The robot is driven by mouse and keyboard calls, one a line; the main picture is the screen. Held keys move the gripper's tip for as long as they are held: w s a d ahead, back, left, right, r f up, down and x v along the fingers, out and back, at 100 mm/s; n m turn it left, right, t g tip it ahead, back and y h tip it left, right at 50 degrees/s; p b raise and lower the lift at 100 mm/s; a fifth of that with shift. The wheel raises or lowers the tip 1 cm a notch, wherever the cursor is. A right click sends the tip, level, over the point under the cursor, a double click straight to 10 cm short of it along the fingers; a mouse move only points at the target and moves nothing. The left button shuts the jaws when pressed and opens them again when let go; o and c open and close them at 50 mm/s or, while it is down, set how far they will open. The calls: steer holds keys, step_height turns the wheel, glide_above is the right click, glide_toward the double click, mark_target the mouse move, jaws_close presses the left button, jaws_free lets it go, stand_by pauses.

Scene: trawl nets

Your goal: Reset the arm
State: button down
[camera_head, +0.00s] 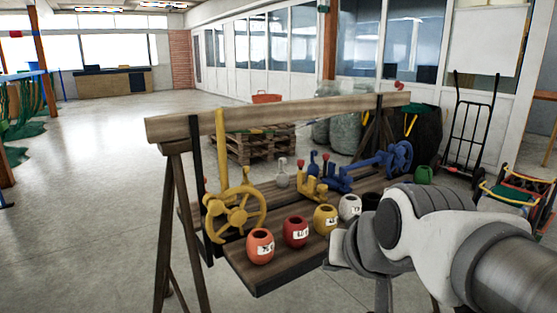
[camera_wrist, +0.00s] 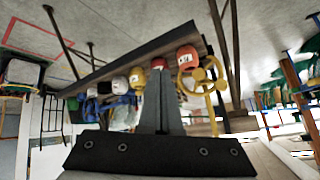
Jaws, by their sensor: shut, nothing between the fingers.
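My gripper (camera_wrist: 158,75) is shut and empty in the wrist view, its dark fingers together above a black bar with screws. That view is upside down. In the head view my light grey arm (camera_head: 425,235) reaches in from the lower right, its hand end (camera_head: 345,248) in front of the bench's right part. The wooden bench (camera_head: 285,272) bears a row of labelled pots: orange (camera_head: 260,247), red (camera_head: 295,232), yellow (camera_head: 325,219) and white (camera_head: 349,207). A dark pot beyond is partly hidden by my arm. The fingers appear apart from the pots.
A yellow handwheel (camera_head: 236,213) and blue handwheel fittings (camera_head: 397,158) stand on the bench under a wooden beam (camera_head: 275,114). Behind are pallets (camera_head: 250,145), sacks (camera_head: 343,133) and a hand truck (camera_head: 470,130).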

steer(key=s+d+f+n+g+h+p, duration=0.1)
steer(key=s+d+f+g+h+p, duration=0.15)
steer(key=s+d, duration=0.55)
step_height(320, 180, up, 21)
steer(key=s+a+p, duration=0.1)
steer(key=a+p, duration=0.1)
steer(key=p, duration=1.8)
steer(key=shift+s+a+y+p, duration=0.15)
steer(key=shift+a+y+p, duration=0.1)
steer(key=shift+y+p, duration=0.15)
steer(key=shift+f, duration=0.15)
